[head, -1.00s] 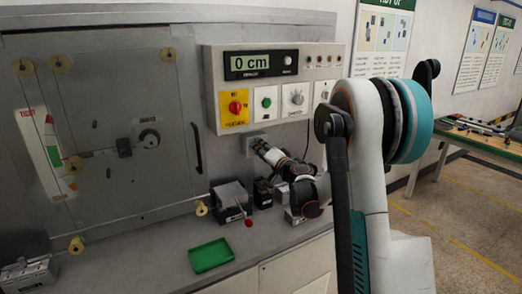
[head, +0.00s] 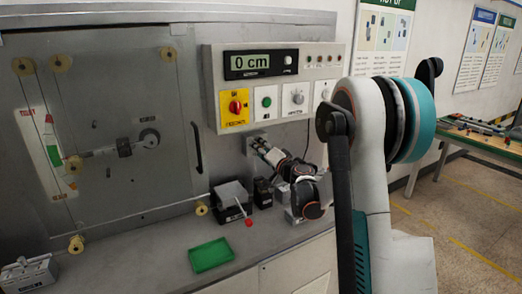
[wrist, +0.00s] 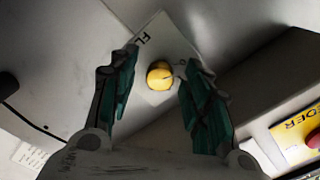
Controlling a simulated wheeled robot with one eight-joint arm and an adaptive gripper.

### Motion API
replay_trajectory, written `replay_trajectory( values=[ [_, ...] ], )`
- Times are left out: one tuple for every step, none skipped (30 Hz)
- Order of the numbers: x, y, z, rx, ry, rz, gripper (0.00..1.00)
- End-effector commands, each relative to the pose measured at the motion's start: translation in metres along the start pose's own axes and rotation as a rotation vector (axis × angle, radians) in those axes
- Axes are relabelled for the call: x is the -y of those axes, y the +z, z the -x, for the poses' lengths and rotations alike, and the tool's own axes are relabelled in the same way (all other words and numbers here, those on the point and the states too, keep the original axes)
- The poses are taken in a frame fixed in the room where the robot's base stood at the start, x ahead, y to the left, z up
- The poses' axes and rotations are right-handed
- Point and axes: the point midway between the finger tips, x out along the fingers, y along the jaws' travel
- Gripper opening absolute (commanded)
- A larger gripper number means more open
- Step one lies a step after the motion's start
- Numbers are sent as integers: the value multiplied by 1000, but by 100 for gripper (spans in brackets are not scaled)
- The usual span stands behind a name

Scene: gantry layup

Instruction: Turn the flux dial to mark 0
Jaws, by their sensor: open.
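The flux dial is a round yellow knob (wrist: 160,76) on a pale square plate (wrist: 168,40) in the wrist view. The letters "FL" show on the plate, and the rest of its lettering is mostly hidden by my fingers. My gripper (wrist: 162,66) is open, with one green-padded finger on each side of the knob and a visible gap to both. In the head view my gripper (head: 261,145) is at the wall below the control box, and it hides the dial there. I cannot read which mark the dial points to.
The control box (head: 275,60) hangs just above my gripper, with a red knob on a yellow panel (head: 235,107); that panel also shows in the wrist view (wrist: 291,133).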

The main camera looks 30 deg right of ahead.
Motion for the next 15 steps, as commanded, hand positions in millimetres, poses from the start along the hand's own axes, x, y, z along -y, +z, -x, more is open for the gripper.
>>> replay_trajectory(
  values=[
    [0, 0, 6, -1, 1, 0, 44],
    [0, 0, 11, -1, 1, 0, 44],
    [0, 0, 17, -2, 1, 0, 44],
    [0, -1, 23, -2, 1, 0, 44],
    [0, -1, 29, -2, 1, 0, 44],
    [0, -1, 37, -2, 1, 0, 44],
    [0, -1, 44, -2, 1, 0, 44],
    [0, -1, 50, -2, 1, 0, 44],
    [0, -1, 59, -2, 2, 0, 44],
    [-1, -1, 65, -2, 2, 0, 44],
    [-1, -1, 70, -2, 1, 0, 44],
    [0, 0, 78, -2, 1, 0, 44],
    [0, 0, 83, -2, 1, 0, 44],
    [-1, 0, 88, -2, 1, 0, 44],
    [-1, 0, 94, -2, 1, 0, 44]
  ],
)
